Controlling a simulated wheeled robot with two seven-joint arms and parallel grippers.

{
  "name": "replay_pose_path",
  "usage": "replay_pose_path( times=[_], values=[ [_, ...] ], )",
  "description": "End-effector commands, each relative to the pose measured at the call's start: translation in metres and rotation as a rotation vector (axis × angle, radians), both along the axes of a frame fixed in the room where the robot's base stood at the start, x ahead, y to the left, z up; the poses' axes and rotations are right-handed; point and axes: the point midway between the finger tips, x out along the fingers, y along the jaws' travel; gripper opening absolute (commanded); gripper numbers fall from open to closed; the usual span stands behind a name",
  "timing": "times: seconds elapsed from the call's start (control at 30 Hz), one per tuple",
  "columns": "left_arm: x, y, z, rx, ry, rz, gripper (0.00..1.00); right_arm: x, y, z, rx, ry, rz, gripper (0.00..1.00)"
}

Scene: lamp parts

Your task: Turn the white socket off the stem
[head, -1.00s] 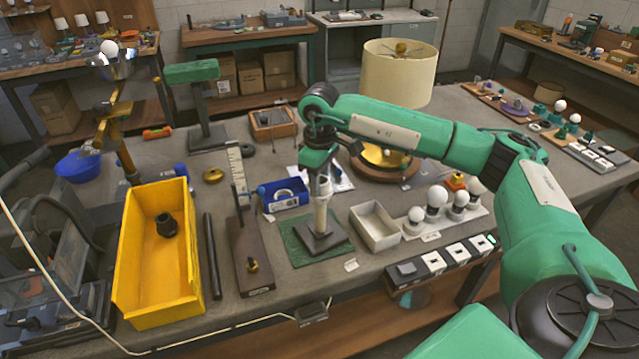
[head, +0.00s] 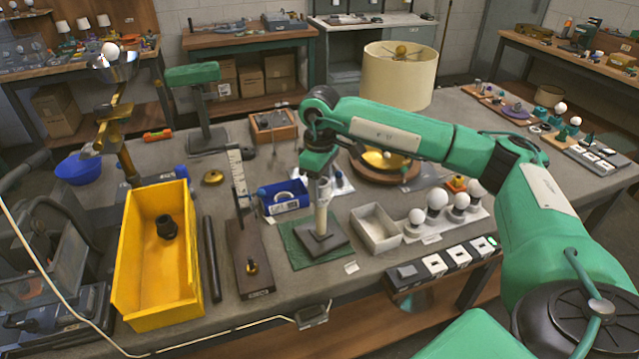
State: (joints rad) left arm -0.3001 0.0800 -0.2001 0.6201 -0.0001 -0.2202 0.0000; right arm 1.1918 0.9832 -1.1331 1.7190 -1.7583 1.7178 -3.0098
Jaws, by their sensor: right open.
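A pale upright stem (head: 321,214) stands on a dark square base (head: 321,240) on a green mat, near the front middle of the bench. My right gripper (head: 321,182) points down over the top of the stem from above. It is open, with its fingers around or just beside the stem's top; I cannot tell whether they touch. The white socket is not clearly distinguishable, as the gripper hides the top of the stem. My left gripper is not in view.
A yellow bin (head: 158,255) holding a dark fitting stands at left. A dark rod (head: 211,258) and a brown block with an upright scale (head: 254,260) lie between. A white tray (head: 376,229), several bulbs and a blue box (head: 285,196) stand close to the stem.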

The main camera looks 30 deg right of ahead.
Motion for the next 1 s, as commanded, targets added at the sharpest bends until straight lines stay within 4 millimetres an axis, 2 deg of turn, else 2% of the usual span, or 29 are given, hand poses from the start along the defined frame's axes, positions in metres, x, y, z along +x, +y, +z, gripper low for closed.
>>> replay_pose_path(
  times=[0.17,0.6,0.87,1.0],
  values=[
    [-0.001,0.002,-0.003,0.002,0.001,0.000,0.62,0.000,-0.001,-0.002,-0.002,0.001,-0.048,0.53],
    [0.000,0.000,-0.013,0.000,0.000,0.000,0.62,0.002,-0.001,-0.002,-0.002,-0.001,-0.529,0.53],
    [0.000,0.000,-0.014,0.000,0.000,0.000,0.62,0.002,-0.001,0.000,0.000,-0.002,-0.651,0.53],
    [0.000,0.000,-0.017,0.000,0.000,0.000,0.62,0.002,-0.002,-0.001,0.000,-0.003,-0.800,0.53]
  ],
)
